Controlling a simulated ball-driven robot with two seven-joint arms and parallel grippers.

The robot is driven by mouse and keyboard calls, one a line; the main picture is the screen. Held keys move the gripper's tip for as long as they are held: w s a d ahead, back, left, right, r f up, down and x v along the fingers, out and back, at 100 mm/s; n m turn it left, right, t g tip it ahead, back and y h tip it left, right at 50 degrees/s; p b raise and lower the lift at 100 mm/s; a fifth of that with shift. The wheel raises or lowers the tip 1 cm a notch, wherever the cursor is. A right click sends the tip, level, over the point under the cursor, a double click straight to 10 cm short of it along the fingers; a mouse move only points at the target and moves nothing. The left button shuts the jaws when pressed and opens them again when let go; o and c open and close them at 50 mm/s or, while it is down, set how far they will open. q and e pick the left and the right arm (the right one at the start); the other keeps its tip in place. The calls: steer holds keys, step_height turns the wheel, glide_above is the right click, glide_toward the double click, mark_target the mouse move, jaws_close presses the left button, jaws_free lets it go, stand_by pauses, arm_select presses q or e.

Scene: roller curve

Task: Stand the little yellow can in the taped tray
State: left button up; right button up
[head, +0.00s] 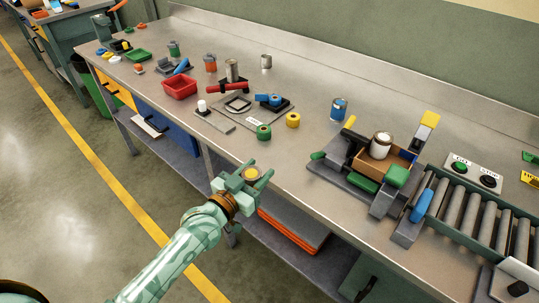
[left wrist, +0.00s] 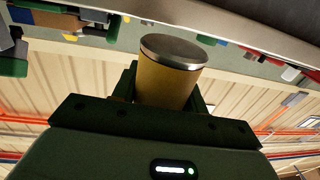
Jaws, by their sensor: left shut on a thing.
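My left gripper (head: 258,171) is shut on the little yellow can (head: 251,174), in front of the bench's front edge. In the left wrist view the can (left wrist: 168,82) is mustard yellow with a silver top, held between the fingers; its lower part is hidden by the gripper. A brown tray (head: 366,162) sits in the grey fixture at the right of the bench, with a white can with a dark top (head: 381,142) standing in it. A blue patch shows at its right side; I cannot tell whether it is tape. My right gripper is not in view.
The roller conveyor (head: 480,215) is at the right, beside the fixture (head: 345,178) with its green and blue parts. Green and yellow rolls (head: 293,120), a blue can (head: 338,109) and a red bin (head: 180,87) stand on the bench. Bare bench lies left of the fixture.

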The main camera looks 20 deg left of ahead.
mark_target(250, 183)
arm_select(q)
steer(key=s+r, duration=0.1)
steer(key=s, duration=0.1)
steer(key=s+r, duration=0.1)
steer(key=s+d+r, duration=0.1)
steer(key=s, duration=0.1)
steer(key=shift+s+r, duration=0.35)
step_height(250, 183, up, 8)
steer(key=s+a+r+n+y, duration=0.1)
steer(key=s+n+y, duration=0.15)
steer(key=y, duration=0.25)
steer(key=f+h, duration=0.1)
steer(key=f, duration=0.2)
steer(key=w+f+m+h, duration=0.1)
steer(key=f+h, duration=0.1)
steer(key=f, duration=0.1)
steer(key=w+d+f+m+h, duration=0.1)
steer(key=f, duration=0.2)
steer(key=shift+w+f+m+h, duration=0.25)
steer(key=shift+f+h, duration=0.15)
steer(key=f, duration=0.1)
steer(key=a+f, duration=0.2)
steer(key=shift+w+a, duration=0.25)
